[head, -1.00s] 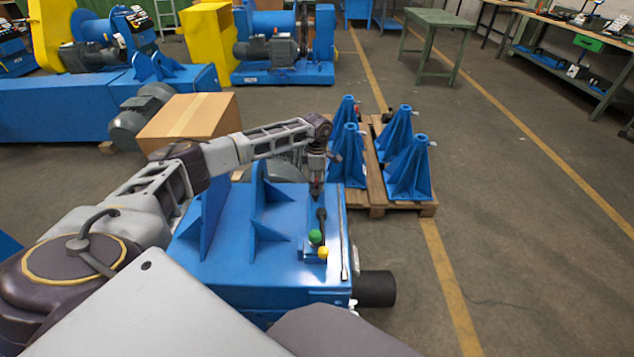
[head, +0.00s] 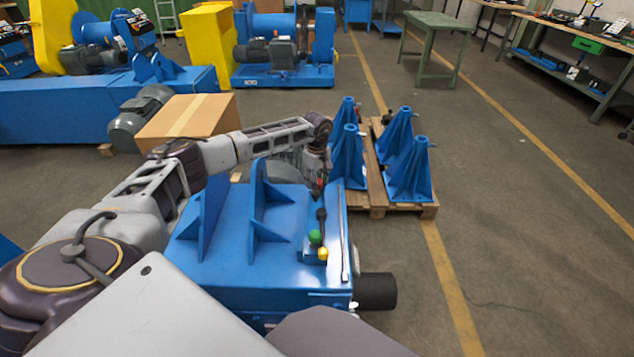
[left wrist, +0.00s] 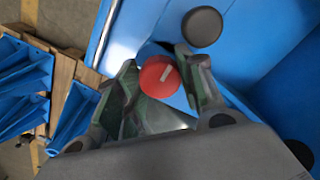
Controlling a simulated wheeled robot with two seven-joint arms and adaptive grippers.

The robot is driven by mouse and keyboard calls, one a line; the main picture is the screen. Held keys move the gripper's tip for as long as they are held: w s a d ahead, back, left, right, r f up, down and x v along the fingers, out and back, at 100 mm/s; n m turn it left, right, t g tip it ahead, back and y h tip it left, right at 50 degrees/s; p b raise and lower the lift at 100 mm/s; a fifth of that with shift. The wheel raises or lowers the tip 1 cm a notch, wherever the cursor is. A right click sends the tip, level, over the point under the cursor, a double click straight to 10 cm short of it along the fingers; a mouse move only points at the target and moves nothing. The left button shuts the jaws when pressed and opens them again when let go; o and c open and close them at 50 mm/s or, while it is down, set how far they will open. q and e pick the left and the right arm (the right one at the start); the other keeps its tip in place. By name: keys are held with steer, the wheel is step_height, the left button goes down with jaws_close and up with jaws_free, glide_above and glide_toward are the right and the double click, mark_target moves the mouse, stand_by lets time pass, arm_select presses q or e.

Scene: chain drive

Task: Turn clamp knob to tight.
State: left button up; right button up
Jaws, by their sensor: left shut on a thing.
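The clamp knob is a round red knob (left wrist: 159,77) with a white pointer line, seen in the left wrist view. My left gripper (left wrist: 163,80) has one finger on each side of the knob and is shut on it. The pointer line slants toward the upper right in that view. In the head view my left gripper (head: 319,187) is at the far right part of the blue machine (head: 225,255), and the knob is mostly hidden there. My right gripper is not in view.
A black round knob (left wrist: 202,26) is close beside the gripper. A green ball knob (head: 315,237) and a yellow ball knob (head: 322,254) stand nearer on the machine. Blue stands (head: 408,165) on a pallet (head: 377,208) are just beyond. A cardboard box (head: 185,125) is behind my left arm.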

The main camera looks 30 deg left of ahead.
arm_select(q)
steer(key=shift+m, duration=0.3)
steer(key=o, duration=1)
step_height(320, 180, up, 12)
stand_by(0.6)
stand_by(0.7)
